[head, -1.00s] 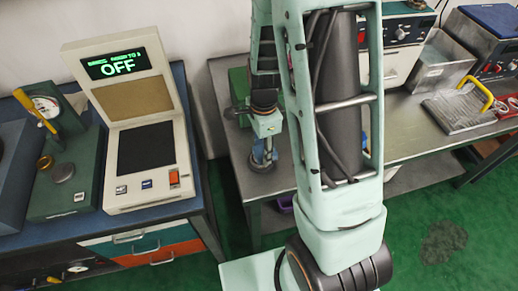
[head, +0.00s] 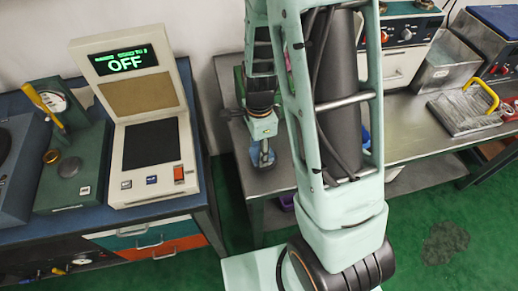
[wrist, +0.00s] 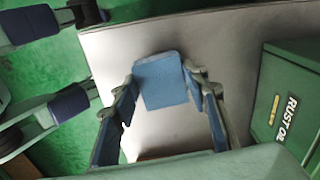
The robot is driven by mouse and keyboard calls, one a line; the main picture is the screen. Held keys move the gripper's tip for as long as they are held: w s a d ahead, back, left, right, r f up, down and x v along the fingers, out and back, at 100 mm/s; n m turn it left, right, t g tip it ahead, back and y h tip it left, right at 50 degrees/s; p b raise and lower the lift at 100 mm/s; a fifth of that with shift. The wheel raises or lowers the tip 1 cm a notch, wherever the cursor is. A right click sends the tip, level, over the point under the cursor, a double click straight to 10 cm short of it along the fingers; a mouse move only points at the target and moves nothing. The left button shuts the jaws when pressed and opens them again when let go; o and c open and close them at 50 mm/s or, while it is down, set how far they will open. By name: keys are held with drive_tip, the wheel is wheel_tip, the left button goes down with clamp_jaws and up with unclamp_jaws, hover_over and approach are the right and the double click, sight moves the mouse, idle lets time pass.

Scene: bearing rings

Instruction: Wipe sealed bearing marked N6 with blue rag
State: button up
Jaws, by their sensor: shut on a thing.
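My gripper (wrist: 160,95) is shut on the blue rag (wrist: 160,82), which shows as a flat blue piece between the fingertips in the wrist view. The rag is over or near the bare grey metal bench top; I cannot tell the gap. In the head view my gripper (head: 262,156) points down over the left end of the metal bench, partly behind my arm. I cannot make out a bearing marked N6 in either view.
A green box marked RUST OIL (wrist: 290,105) stands right of my gripper. At left, a blue bench holds a cream device reading OFF (head: 140,120) and a green gauge stand (head: 70,180). A tray with a yellow handle (head: 465,110) lies far right.

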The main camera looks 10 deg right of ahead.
drive_tip(key=shift+d, duration=1.25)
drive_tip(key=shift+w+a+p, duration=0.15)
drive_tip(key=shift+w+a, duration=0.05)
drive_tip(key=shift+a, duration=0.6)
drive_tip(key=shift+w+a+p, duration=0.15)
drive_tip(key=shift+a, duration=0.6)
drive_tip(key=shift+s+d+f+b, duration=0.15)
drive_tip(key=shift+d+b, duration=0.15)
drive_tip(key=shift+d, duration=1.3)
wheel_tip(320, 180, up, 6)
drive_tip(key=p, duration=0.5)
